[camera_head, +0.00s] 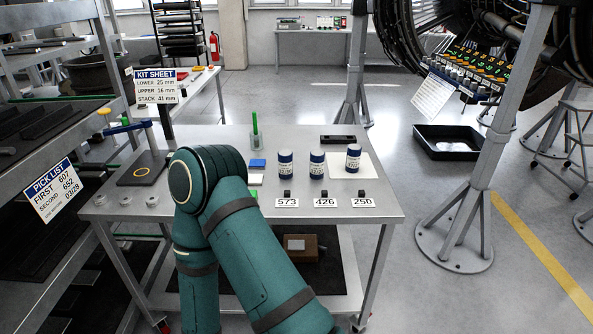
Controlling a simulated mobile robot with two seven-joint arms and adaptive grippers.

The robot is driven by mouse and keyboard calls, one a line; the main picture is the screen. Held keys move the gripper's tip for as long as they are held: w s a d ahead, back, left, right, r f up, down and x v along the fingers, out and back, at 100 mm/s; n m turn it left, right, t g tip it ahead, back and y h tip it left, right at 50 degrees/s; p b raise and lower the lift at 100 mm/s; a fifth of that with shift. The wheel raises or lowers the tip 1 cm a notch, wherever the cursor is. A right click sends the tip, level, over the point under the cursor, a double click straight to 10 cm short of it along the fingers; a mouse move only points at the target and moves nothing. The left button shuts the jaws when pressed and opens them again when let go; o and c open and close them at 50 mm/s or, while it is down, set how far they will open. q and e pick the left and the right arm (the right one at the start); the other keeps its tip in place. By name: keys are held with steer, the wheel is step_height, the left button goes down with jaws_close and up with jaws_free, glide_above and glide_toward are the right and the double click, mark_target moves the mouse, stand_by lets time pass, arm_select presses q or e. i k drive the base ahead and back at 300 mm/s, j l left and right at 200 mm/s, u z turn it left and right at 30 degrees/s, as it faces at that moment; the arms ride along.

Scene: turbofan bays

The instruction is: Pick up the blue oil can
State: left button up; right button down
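Three small dark-blue cans with white label bands stand upright on the grey metal table: a left one (286,163), a middle one (317,164) and a right one (353,158). The right can stands on a white sheet. I cannot tell which is the oil can, as they look alike. One of my teal arms is folded in front of the table, its elbow left of the cans and apart from them. Neither of my grippers is in view.
Number tags, 573 (287,202), 426 (325,202) and 250 (362,202), lie along the table's (385,208) front edge. A green upright item (255,137) and a blue block (257,164) are near the cans. A pick list (53,190) hangs on the left shelf. A black tray (450,143) lies on the floor.

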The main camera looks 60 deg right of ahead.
mark_target(353, 161)
steer(key=z, duration=2.05)
steer(key=l+u, duration=0.15)
steer(key=l, duration=0.9)
steer(key=i+l, duration=0.2)
steer(key=i+l+u, duration=0.1)
steer(key=l, duration=0.35)
steer(key=i+l, duration=0.25)
steer(key=i+l+u, duration=0.1)
steer(key=l, duration=0.3)
steer(key=i+l+u, duration=0.1)
steer(key=i+l, duration=0.15)
steer(key=l, duration=0.1)
